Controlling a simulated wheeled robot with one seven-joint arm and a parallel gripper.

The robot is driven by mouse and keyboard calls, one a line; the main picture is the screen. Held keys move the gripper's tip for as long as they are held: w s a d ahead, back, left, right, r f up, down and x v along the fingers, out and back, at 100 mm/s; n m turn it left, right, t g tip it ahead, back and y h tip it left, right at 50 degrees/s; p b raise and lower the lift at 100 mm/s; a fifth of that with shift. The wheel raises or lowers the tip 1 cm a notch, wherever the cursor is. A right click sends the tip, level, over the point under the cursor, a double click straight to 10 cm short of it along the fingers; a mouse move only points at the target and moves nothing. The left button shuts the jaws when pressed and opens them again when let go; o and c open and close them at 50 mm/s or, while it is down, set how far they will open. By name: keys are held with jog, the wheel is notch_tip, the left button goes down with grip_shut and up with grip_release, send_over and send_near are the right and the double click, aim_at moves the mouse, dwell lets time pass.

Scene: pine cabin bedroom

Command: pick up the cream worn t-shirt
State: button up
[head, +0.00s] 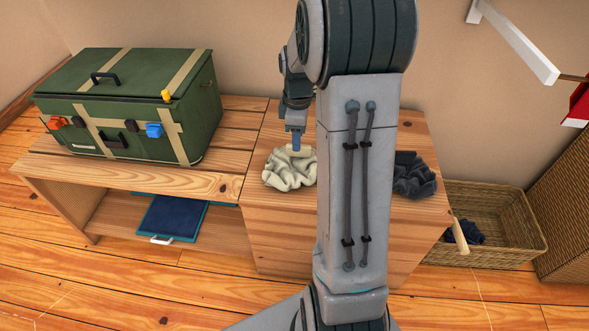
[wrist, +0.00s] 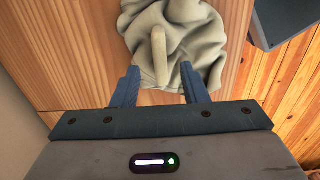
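The cream worn t-shirt (head: 288,172) lies crumpled on the wooden bench top, left of my arm in the head view. It also shows in the wrist view (wrist: 195,42), with a paler, finger-like raised piece on top of it. My gripper (head: 295,141) points down at the back edge of the shirt. In the wrist view my gripper (wrist: 160,88) has its two blue fingers apart, with the near edge of the shirt between or just below them. I cannot tell whether the fingers touch the cloth. My arm hides part of the bench to the right.
A green trunk (head: 135,105) stands on the bench (head: 222,160) at left. A dark crumpled cloth (head: 414,176) lies on the bench right of my arm. A wicker basket (head: 500,215) holding a navy cloth (head: 463,234) stands at right. A blue flat item (head: 172,217) lies on the lower shelf.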

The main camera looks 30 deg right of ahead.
notch_tip(320, 180, down, 2)
jog(key=shift+f, duration=0.2)
jog(key=shift+r, duration=0.1)
grip_shut()
